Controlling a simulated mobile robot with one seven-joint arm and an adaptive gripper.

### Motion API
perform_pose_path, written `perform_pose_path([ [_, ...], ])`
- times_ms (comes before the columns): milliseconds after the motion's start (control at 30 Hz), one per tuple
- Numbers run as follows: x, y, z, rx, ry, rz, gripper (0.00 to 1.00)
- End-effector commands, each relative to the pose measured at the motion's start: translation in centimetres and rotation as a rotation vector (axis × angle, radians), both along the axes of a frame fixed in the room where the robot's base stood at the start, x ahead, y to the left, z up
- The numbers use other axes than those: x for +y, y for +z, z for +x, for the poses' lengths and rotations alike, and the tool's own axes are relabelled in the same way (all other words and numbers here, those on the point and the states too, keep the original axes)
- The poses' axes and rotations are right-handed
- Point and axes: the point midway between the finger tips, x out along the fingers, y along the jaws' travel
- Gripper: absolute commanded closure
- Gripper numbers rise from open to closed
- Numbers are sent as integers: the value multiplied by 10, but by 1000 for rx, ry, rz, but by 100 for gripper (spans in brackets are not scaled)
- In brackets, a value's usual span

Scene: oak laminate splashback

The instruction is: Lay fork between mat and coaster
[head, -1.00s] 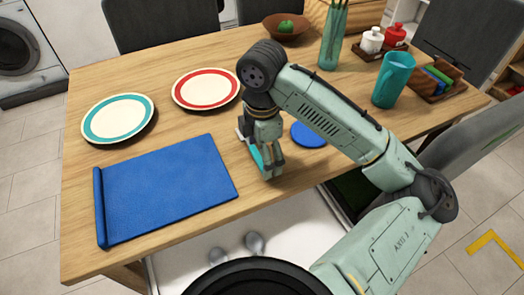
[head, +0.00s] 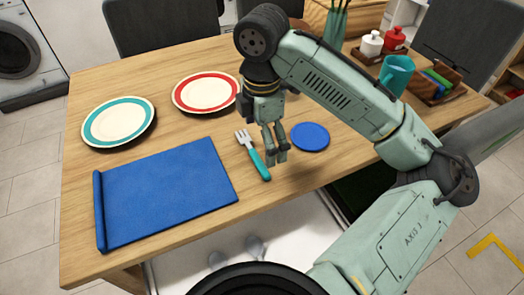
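The fork (head: 254,156) has a teal handle and pale metal tines. It lies on the wooden table, tines pointing to the back left, handle toward the front. The blue mat (head: 165,190) is to its left, with a rolled left edge. The round blue coaster (head: 310,137) is to its right. The fork lies in the gap between them and appears to touch neither. My gripper (head: 277,157) is empty, its two fingers slightly apart, pointing down above the table just right of the fork handle.
A teal-rimmed plate (head: 118,121) and a red-rimmed plate (head: 206,92) stand behind the mat. A teal mug (head: 396,75), a wooden tray (head: 436,90) and white and red pots (head: 394,38) stand at the back right. Bare table lies around the fork.

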Motion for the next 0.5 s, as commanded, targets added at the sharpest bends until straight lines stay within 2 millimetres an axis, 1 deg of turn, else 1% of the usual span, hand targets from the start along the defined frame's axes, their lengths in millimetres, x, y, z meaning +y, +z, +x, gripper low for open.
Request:
perform_pose_path([
  [33, 0, 11, 1, -3, -2, -3, 0],
  [100, 0, 25, 1, -2, -2, -3, 0],
  [200, 0, 41, 1, -3, -2, -2, 0],
  [333, 0, 54, 0, 0, -2, -1, 0],
  [500, 0, 59, 0, 0, 0, 1, 0],
])
